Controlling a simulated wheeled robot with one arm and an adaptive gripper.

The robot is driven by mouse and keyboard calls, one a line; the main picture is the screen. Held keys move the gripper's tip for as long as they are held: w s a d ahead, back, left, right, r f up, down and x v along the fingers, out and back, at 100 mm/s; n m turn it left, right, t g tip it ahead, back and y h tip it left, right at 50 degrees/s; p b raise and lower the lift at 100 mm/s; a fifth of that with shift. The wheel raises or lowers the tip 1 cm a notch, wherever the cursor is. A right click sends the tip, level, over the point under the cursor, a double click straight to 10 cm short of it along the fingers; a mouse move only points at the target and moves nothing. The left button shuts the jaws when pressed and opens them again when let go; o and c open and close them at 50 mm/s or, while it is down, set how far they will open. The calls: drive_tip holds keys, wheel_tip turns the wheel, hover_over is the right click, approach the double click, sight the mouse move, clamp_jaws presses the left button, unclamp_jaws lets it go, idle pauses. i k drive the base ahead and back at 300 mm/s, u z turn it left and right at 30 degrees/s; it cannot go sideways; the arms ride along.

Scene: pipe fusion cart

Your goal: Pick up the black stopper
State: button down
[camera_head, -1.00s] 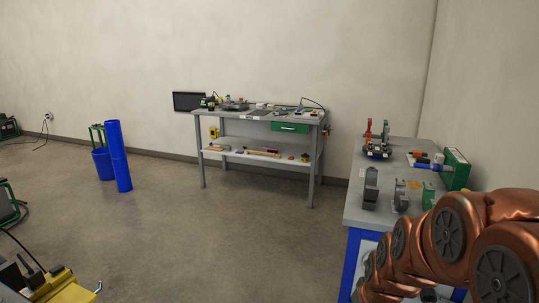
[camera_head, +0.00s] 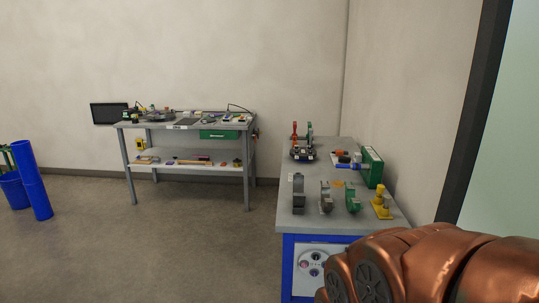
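I cannot pick out the black stopper for certain. Small dark pieces (camera_head: 345,158) lie beside orange and blue parts at the back right of the grey-topped cart (camera_head: 297,222), too small to tell apart. More small dark items are on the far workbench (camera_head: 182,125), also too small to name. My copper-coloured arm fills the lower right corner and hides part of the cart's front. My gripper is out of the picture.
The cart also carries a red-handled clamp device (camera_head: 301,152), grey clamp blocks (camera_head: 299,194), a green clamp (camera_head: 353,198), yellow pieces (camera_head: 382,202) and a green box (camera_head: 372,167). The floor between is clear.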

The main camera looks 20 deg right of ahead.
sight(341, 159)
drive_tip(key=u, duration=0.35)
drive_tip(key=i, duration=3.75)
drive_tip(key=z, duration=1.25)
drive_tip(key=i, duration=1.05)
drive_tip(key=z, duration=1.4)
drive_tip(key=i, duration=0.35)
drive_tip(key=z, duration=0.1)
